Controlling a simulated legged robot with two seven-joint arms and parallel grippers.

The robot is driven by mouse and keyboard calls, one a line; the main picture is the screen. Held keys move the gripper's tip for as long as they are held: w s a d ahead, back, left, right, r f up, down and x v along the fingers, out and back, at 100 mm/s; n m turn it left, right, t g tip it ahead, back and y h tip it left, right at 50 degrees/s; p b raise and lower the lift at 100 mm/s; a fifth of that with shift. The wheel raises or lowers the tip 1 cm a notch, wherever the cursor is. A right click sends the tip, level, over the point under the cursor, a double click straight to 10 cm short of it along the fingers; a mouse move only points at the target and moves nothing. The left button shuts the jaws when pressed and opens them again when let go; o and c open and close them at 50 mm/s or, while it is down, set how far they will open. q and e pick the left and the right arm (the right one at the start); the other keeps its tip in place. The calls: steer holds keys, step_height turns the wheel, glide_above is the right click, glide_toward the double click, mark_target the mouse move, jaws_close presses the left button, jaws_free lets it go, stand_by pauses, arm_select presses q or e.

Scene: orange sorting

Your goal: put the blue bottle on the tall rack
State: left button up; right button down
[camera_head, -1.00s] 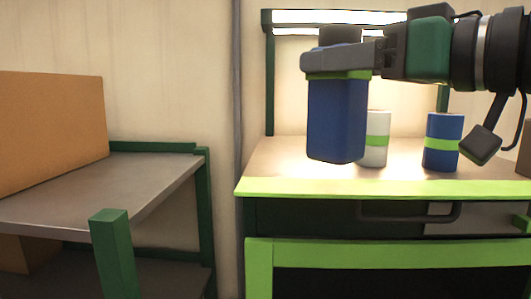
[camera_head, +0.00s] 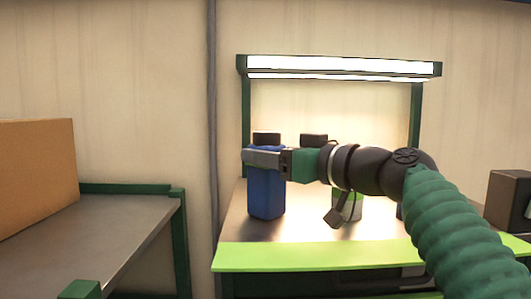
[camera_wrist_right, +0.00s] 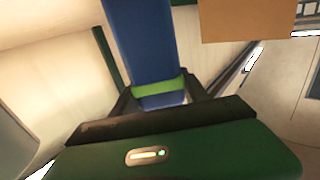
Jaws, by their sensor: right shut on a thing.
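The blue bottle (camera_head: 266,192) with a dark cap is held upright in the head view, in front of the workbench's left part. My right gripper (camera_head: 263,158) is shut around its upper part. In the right wrist view the blue bottle (camera_wrist_right: 142,45) with its green band sits between the fingers of my right gripper (camera_wrist_right: 160,100). A grey-topped rack (camera_head: 120,225) with dark green posts stands at the left; only part of it shows, so I cannot tell if it is the tall one. My left gripper is not in view.
A lit workbench (camera_head: 340,257) with a light green front edge stands behind.

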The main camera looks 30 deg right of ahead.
steer(key=s, duration=0.3)
steer(key=shift+s+a+b, duration=0.1)
steer(key=shift+s+b, duration=0.1)
steer(key=shift+b, duration=0.15)
steer(key=c, duration=0.6)
jaws_free()
steer(key=shift+w+f, duration=0.25)
steer(key=shift+w, duration=0.6)
steer(key=shift+c, duration=0.2)
steer(key=shift+o, duration=0.3)
steer(key=shift+w, duration=0.35)
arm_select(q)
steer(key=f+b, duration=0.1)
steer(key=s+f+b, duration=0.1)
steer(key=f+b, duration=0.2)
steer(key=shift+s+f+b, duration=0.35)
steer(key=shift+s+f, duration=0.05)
arm_select(e)
steer(key=v, duration=1.3)
steer(key=shift+s+r, duration=0.15)
steer(key=shift+r, duration=0.25)
